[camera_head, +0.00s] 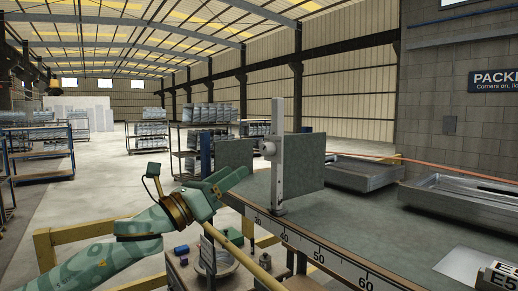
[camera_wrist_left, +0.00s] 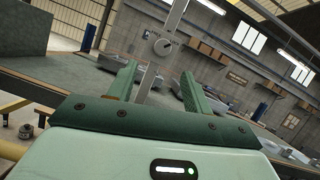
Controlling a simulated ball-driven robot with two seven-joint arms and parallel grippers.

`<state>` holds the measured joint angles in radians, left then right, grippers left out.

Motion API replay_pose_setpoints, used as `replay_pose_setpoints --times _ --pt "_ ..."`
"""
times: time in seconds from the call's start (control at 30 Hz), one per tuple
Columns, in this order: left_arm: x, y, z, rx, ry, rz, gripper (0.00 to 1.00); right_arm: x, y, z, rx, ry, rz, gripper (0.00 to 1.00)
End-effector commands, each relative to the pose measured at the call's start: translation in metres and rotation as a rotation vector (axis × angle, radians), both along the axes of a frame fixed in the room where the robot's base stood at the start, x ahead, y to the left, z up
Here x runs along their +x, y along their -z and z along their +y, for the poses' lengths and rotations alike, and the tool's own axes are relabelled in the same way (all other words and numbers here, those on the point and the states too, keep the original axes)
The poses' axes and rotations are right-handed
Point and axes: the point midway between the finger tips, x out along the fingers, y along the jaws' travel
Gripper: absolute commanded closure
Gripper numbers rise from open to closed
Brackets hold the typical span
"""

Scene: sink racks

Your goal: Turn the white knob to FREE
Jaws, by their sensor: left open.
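The white knob (camera_head: 268,148) sits on the side of an upright metal post (camera_head: 278,185) at the bench edge. In the left wrist view the knob (camera_wrist_left: 163,46) shows face-on with a dark mark on it, and small lettering around it is too small to read. My left gripper (camera_head: 236,178) is to the left of the post and lower than the knob. In the left wrist view its two green fingers (camera_wrist_left: 157,80) are spread and empty, with the post between them and the knob beyond the fingertips. My right gripper is not in view.
Grey-green panels (camera_head: 305,166) stand on either side of the post. The bench (camera_head: 350,225) has a numbered scale along its front edge. Metal trays (camera_head: 365,172) lie at the back right. Yellow rails (camera_head: 85,232) and a low shelf with small items are below my left arm.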

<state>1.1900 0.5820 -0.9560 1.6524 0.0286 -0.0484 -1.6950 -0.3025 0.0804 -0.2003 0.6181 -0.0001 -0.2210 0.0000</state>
Motion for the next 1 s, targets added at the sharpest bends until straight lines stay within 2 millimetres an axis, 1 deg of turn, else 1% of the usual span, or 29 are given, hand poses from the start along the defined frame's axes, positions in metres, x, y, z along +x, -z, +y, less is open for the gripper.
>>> replay_pose_setpoints --times 0.03,0.1,0.3,0.5,0.8,0.87,0.9,0.97,1.0 --pt "0.007 -0.01 -0.011 -0.001 0.003 -0.001 0.5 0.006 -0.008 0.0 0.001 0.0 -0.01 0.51" --pt "0.018 -0.016 -0.023 -0.002 0.001 0.0 0.5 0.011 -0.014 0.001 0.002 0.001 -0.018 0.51" --pt "0.042 -0.029 -0.051 -0.001 0.0 0.001 0.5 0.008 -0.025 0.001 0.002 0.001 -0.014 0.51" --pt "0.054 -0.034 -0.063 -0.001 -0.001 0.001 0.5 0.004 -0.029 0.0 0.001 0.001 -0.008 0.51" --pt "0.055 -0.034 -0.064 0.0 -0.001 0.0 0.5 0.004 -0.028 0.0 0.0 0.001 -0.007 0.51" --pt "0.055 -0.034 -0.064 0.0 -0.001 0.0 0.66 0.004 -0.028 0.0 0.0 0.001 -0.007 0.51" --pt "0.055 -0.034 -0.064 0.0 -0.001 0.0 0.77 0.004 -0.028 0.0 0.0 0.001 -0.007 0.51" --pt "0.055 -0.034 -0.064 0.0 -0.001 0.0 0.94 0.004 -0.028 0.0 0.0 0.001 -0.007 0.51" --pt "0.055 -0.034 -0.064 0.0 -0.001 0.0 0.94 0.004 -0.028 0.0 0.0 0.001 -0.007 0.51"
